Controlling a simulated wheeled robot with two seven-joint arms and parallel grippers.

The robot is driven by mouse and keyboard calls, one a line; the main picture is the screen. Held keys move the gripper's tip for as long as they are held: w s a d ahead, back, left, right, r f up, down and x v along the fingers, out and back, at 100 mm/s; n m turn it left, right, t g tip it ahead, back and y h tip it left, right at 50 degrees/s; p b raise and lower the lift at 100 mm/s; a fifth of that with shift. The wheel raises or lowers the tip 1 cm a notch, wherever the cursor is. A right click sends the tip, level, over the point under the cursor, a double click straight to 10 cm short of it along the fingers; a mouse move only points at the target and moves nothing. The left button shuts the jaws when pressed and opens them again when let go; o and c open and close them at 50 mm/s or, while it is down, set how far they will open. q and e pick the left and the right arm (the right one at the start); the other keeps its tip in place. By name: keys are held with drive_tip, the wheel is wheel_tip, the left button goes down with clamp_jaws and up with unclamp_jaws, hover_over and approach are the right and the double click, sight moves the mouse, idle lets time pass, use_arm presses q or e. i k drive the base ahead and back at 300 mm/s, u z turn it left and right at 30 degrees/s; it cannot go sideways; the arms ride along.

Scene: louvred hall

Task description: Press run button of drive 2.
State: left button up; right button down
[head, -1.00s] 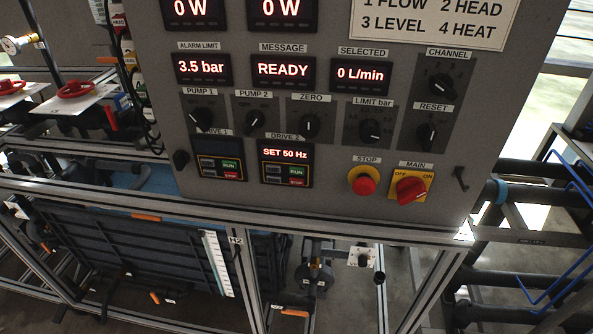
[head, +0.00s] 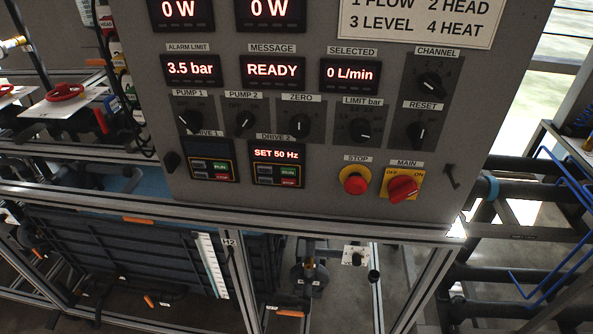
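The drive 2 unit (head: 277,164) is a small dark module low on the grey control panel (head: 310,203), under the label DRIVE 2. Its display reads SET 50 Hz in lit letters. Its green RUN button (head: 289,171) sits at the right, just above a red STOP button (head: 289,182). The drive 1 unit (head: 209,159) is beside it on the left, with a dark display and its own green and red buttons. Neither of my grippers shows in the head view.
A red stop button (head: 355,184) on yellow and the red MAIN switch (head: 402,189) lie to the right of drive 2. Rotary knobs (head: 300,125) stick out above it. A metal frame rail (head: 300,226) runs below the panel. The space before drive 2 is clear.

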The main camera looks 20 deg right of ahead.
sight(291, 172)
drive_tip(key=z, duration=1.45)
drive_tip(key=k, duration=0.85)
drive_tip(key=u, duration=1.05)
drive_tip(key=i, duration=0.5)
